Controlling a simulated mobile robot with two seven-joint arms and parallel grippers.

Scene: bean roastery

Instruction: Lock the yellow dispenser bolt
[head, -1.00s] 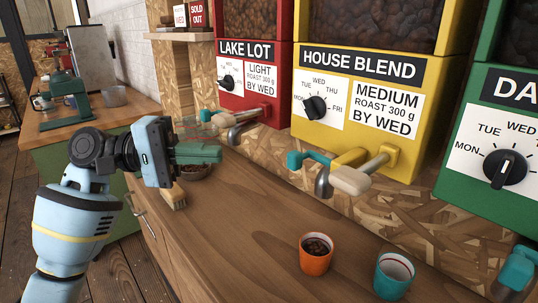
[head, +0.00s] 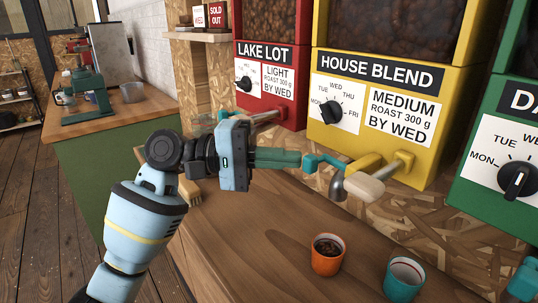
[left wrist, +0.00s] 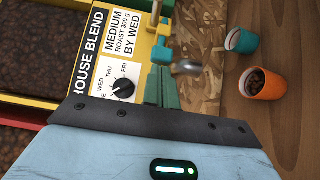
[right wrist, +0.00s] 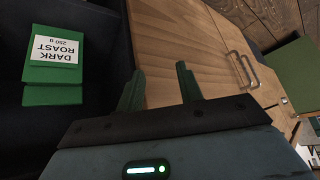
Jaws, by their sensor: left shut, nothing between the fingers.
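The yellow House Blend dispenser (head: 385,150) hangs on the wall, right of centre in the head view. Below its front are a teal handle (head: 322,161), a metal spout (head: 337,187) and a yellow bar with a cream grip (head: 364,186). I cannot tell from its shape which part is the bolt. My left gripper (head: 299,158) is shut and empty, its fingertips close to the teal handle's left end; contact is unclear. The left wrist view shows its fingers (left wrist: 163,86) beside the yellow dispenser. My right gripper (right wrist: 160,78) is open and empty, away from the dispenser.
An orange cup (head: 326,262) with beans and a teal cup (head: 402,281) stand on the wooden counter (head: 265,240). A red dispenser (head: 288,95) and a green one (head: 470,195) flank the yellow one. The right wrist view shows a green Dark Roast bag (right wrist: 50,75).

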